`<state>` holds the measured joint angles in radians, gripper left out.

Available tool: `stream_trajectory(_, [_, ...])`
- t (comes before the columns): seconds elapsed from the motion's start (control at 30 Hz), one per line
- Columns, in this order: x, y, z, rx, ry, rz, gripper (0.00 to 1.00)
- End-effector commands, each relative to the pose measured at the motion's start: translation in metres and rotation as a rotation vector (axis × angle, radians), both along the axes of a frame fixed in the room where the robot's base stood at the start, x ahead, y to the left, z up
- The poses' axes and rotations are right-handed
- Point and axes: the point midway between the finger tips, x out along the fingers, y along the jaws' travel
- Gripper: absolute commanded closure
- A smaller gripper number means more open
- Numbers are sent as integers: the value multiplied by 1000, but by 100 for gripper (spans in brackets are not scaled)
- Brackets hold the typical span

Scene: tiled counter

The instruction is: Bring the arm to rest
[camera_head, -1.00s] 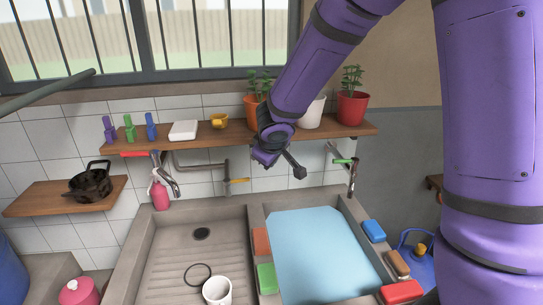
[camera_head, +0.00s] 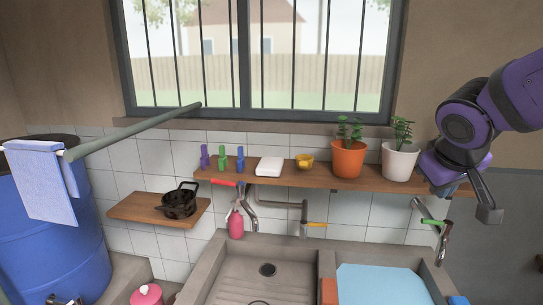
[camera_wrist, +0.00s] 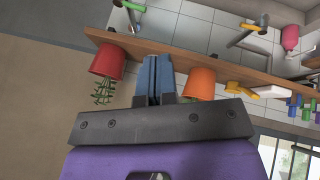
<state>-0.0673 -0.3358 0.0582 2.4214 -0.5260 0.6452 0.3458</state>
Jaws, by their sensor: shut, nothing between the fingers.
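My gripper (camera_head: 452,189) is at the right of the head view, in front of the right end of the wooden shelf (camera_head: 325,178). My purple arm reaches in from the right edge. In the wrist view, the two blue fingers of my gripper (camera_wrist: 154,76) are pressed together with nothing between them. They point toward the shelf (camera_wrist: 190,62), which appears upside down. They lie between the red pot (camera_wrist: 108,62) and the orange pot (camera_wrist: 200,84) in that picture. The red pot is hidden in the head view.
The orange pot (camera_head: 348,158) and white pot (camera_head: 399,161) stand on the shelf left of my gripper. A green-handled tap (camera_head: 441,236) is below it. A blue barrel (camera_head: 60,245) stands at left.

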Motion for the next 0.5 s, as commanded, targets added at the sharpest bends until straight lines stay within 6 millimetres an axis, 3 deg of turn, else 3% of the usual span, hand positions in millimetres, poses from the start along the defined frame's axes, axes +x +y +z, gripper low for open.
stream_trajectory(0.3, [-95, -4, 25, 185, 16, -79, 100])
stream_trajectory(0.5, [-135, 5, 28, 293, 21, -72, 100])
